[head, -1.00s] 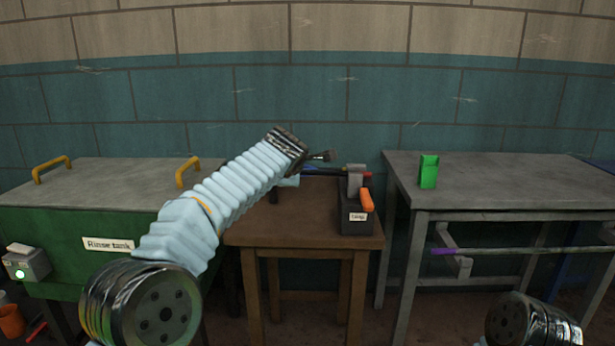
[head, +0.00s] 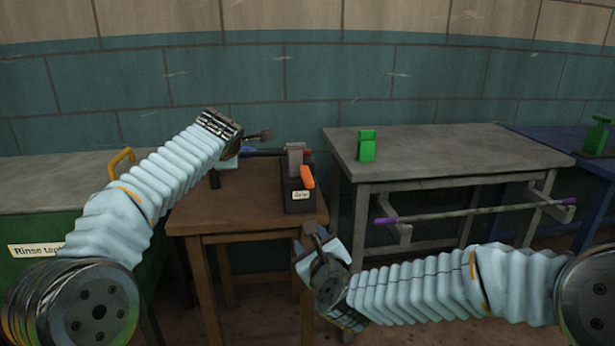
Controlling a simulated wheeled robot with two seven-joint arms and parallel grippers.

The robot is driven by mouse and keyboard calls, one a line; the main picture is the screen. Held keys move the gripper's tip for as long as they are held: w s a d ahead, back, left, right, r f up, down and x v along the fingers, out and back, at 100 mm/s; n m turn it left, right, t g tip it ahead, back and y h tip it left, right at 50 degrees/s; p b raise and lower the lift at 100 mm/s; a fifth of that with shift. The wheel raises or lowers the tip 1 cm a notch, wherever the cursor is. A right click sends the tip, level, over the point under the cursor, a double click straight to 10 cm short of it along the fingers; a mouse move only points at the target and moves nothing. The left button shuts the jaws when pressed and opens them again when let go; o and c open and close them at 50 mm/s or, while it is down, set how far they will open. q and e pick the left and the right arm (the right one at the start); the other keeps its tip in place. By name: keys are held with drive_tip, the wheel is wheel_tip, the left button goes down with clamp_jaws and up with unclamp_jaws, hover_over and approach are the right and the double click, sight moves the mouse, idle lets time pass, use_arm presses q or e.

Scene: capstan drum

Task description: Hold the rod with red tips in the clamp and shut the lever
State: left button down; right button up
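The clamp (head: 297,201) is a dark labelled box with a grey upright block on top, on the brown wooden table. Its orange lever (head: 307,177) slants at the right front. My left gripper (head: 256,142) is above and left of the clamp, by the rod. Whether it grips the rod is unclear. My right gripper (head: 313,240) is in front of the wooden table, below the clamp, apart from the lever; its finger gap is unclear.
A purple-tipped rod (head: 470,212) lies on brackets under the grey table (head: 440,150). A green block (head: 367,146) stands on that table. The green rinse tank (head: 30,235) is at left. A blue table (head: 560,150) with a green object (head: 596,138) is at right.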

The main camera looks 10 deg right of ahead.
sight(308, 175)
wheel_tip(308, 175, up, 11)
drive_tip(key=s+m+t+h, duration=0.1)
drive_tip(key=s+m+t, duration=0.1)
drive_tip(key=m, duration=0.5)
drive_tip(key=w, duration=1.2)
drive_tip(key=shift+d+f, duration=0.15)
drive_tip(key=shift+d, duration=0.1)
clamp_jaws()
